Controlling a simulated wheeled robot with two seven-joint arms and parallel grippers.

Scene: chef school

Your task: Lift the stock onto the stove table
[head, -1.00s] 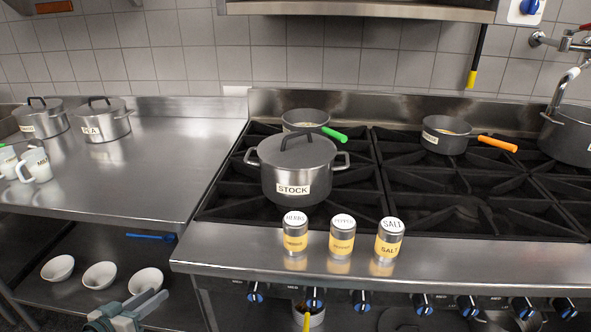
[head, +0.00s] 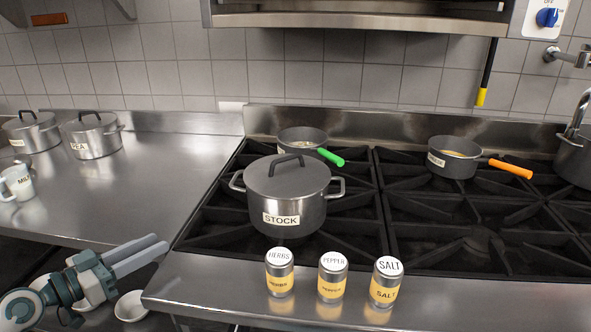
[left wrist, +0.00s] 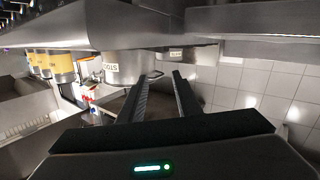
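The stock pot (head: 287,190), grey with a lid, two side handles and a STOCK label, stands upright on the front left burner of the stove table (head: 215,285). It also shows upside down in the left wrist view (left wrist: 125,70), beyond the fingertips. My left gripper (head: 160,242) is left of the pot and apart from it, near the stove's front left corner. Its two fingers point right and away. The left wrist view shows a gap between the fingers (left wrist: 160,80) with nothing held. My right gripper is not in view.
Jars of herbs (head: 280,272), pepper (head: 332,277) and salt (head: 386,282) stand on the stove's front ledge, before the pot. A green-handled pan (head: 303,138) sits behind it; an orange-handled pan (head: 453,158) is farther right. The left counter (head: 150,170) is clear near the stove.

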